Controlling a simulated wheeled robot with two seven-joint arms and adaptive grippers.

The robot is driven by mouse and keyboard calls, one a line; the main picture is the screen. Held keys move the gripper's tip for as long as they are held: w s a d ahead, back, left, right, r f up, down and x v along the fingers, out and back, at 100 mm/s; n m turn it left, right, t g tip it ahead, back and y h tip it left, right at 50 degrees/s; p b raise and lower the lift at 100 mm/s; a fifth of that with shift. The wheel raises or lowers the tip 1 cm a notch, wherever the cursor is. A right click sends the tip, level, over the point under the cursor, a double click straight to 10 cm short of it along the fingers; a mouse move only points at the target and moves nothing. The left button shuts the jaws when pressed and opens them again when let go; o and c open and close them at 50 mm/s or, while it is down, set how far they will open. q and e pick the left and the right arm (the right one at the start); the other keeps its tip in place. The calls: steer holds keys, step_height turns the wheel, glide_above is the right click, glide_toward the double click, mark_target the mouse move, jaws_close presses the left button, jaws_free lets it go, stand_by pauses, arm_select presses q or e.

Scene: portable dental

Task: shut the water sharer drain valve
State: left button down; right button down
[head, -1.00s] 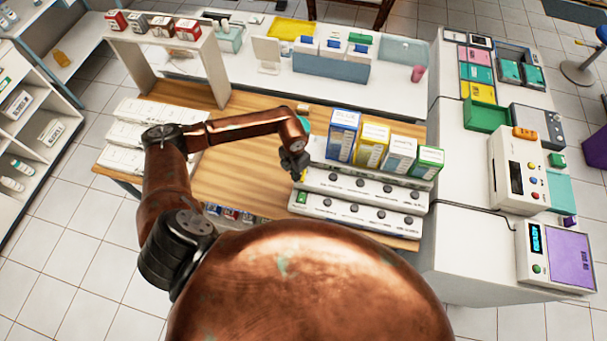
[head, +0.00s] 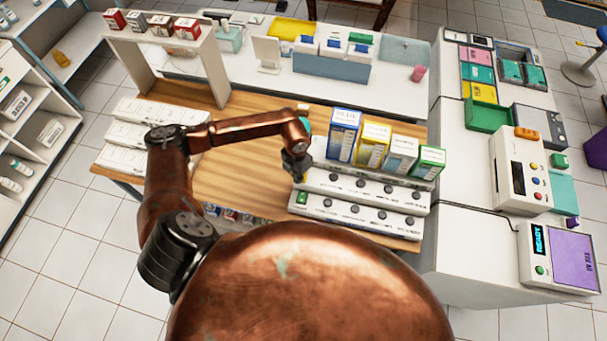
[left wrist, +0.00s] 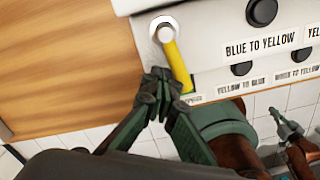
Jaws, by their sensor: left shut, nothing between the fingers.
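The water sharer (head: 350,180) is a white unit with rows of black knobs and printed labels on the wooden table; "BLUE TO YELLOW" reads clearly in the left wrist view (left wrist: 215,25). Its drain valve appears to be the yellow lever (left wrist: 175,62) at the unit's left end, on a round white pivot, slanting down to the right in the wrist view. My left gripper (left wrist: 160,76) is shut and empty, its tips close to the left side of the lever; contact is unclear. In the head view my left gripper (head: 297,178) hides most of the lever. What looks like my right gripper (left wrist: 278,118) shows small in the wrist view.
Tall blue, yellow, white and green boxes (head: 373,146) stand behind the knobs. White labelled boxes (head: 125,135) sit at the table's left. Bare wood (head: 235,165) lies left of the unit. A white counter with devices (head: 520,172) is at the right.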

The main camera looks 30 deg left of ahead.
arm_select(q)
steer(key=shift+d, duration=0.75)
stand_by(0.3)
steer(key=shift+w+d+b, duration=0.15)
steer(key=shift+d+b, duration=0.15)
steer(key=shift+d, duration=0.1)
